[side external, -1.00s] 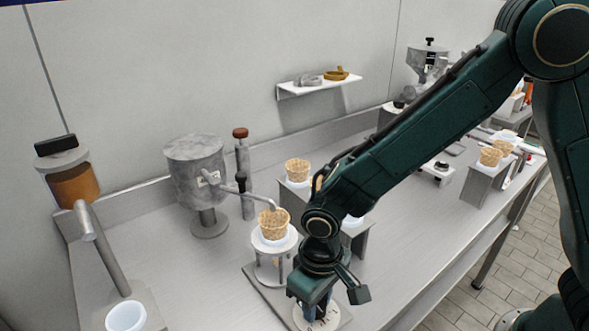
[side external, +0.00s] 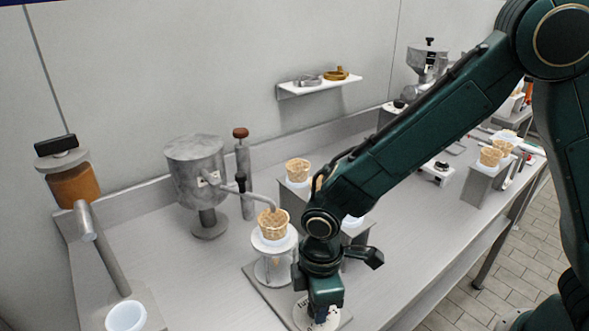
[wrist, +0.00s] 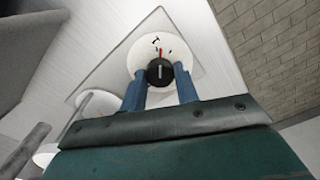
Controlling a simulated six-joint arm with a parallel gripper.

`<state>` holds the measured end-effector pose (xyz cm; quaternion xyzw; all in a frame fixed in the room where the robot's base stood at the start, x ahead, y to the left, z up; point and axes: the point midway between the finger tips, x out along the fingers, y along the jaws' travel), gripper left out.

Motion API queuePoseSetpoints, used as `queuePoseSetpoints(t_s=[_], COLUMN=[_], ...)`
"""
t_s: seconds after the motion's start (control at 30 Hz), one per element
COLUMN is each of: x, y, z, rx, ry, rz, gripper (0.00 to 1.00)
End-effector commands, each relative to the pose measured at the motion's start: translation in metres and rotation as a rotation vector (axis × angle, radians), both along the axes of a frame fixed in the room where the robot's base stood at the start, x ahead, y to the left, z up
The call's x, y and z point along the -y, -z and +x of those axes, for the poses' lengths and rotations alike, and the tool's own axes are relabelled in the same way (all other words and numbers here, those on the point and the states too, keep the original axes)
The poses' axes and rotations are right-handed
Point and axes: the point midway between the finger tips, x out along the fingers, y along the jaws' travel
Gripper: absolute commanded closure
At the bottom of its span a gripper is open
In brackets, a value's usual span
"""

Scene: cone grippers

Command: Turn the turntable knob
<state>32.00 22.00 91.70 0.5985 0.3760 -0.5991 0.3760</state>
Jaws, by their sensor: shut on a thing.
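The turntable knob (wrist: 158,70) is small and black with a pale pointer line, on a round white dial (wrist: 141,50) that carries a red mark and a black curved arrow. The pointer points roughly toward the red mark in the wrist view. My gripper (wrist: 160,82) has its blue fingers on either side of the knob, shut on it. In the side view my gripper (side external: 324,308) is low over the dial (side external: 303,316) and hides the knob. Behind it, a waffle cone (side external: 273,222) sits in the white ring of the turntable stand (side external: 274,242), under a spout.
A grey tank (side external: 197,165) with the spout stands behind the cone. An amber dispenser (side external: 75,186) and white cup (side external: 126,317) are at left. More cones (side external: 298,170) stand in a rack close behind my arm. The counter between cup and turntable is clear.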

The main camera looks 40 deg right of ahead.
Motion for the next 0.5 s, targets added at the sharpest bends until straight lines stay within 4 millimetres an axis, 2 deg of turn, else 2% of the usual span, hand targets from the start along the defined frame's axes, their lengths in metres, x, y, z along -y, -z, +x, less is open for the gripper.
queuePoseSetpoints(t_s=[0.2,0.5], x=[-0.0005,-0.0006], y=[-0.0014,-0.0015], z=[0.0007,0.0008], rx=[0.003,0.003], ry=[-0.131,-0.203], rz=[0.002,0.002], gripper=[0.92,0.93])
